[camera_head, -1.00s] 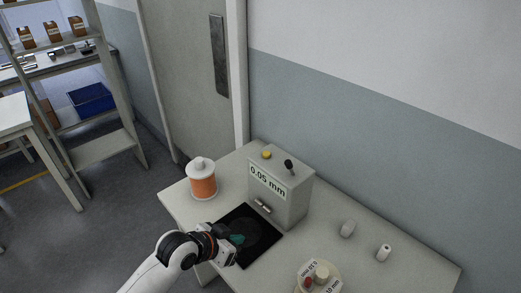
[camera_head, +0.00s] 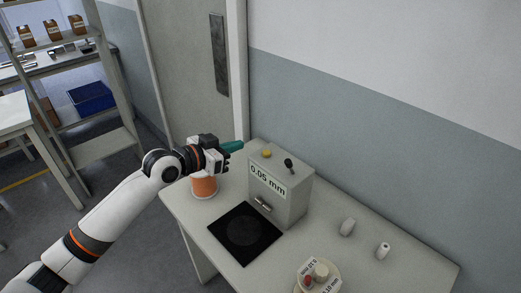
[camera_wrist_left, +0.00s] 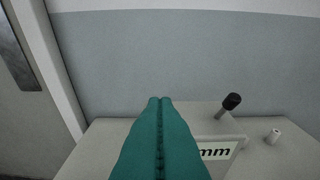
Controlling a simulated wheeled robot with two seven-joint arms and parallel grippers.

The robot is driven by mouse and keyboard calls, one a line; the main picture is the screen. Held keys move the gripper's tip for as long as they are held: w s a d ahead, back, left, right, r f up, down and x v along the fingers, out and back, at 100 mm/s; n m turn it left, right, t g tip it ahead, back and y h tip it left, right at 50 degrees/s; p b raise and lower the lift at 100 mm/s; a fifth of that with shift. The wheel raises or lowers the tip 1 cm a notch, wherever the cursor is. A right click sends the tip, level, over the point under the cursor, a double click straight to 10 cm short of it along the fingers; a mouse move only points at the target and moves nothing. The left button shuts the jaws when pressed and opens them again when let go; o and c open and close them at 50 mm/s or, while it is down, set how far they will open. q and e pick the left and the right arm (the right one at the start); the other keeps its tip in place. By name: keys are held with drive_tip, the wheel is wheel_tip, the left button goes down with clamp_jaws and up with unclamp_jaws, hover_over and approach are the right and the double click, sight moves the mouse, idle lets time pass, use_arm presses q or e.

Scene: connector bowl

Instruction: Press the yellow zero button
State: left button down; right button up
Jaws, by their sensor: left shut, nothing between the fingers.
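The yellow button (camera_head: 267,154) sits on top of a grey box gauge (camera_head: 282,196) whose front label reads "0.05 mm". A black knob or lever (camera_head: 289,163) stands on the box top beside the button. My left gripper (camera_head: 240,145) has teal fingers and is shut and empty, just left of the button and apart from it in the head view. In the left wrist view the shut fingers (camera_wrist_left: 160,102) point toward the wall and hide the button; the black lever (camera_wrist_left: 232,101) shows to their right. My right gripper is not in view.
An orange-and-white container (camera_head: 204,187) stands behind my left wrist. A black mat (camera_head: 245,234) lies before the box. Two small white cylinders (camera_head: 347,227) (camera_head: 383,251) and a round dish (camera_head: 318,275) with labelled pieces are to the right. A wall stands behind the table.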

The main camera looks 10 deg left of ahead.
use_arm(q)
drive_tip(key=p, duration=0.3)
hover_over(261, 159)
wheel_tip(261, 159, down, 2)
drive_tip(key=shift+w, duration=0.1)
wheel_tip(261, 159, down, 4)
drive_tip(key=shift+r, duration=0.2)
drive_tip(key=shift+f, duration=0.4)
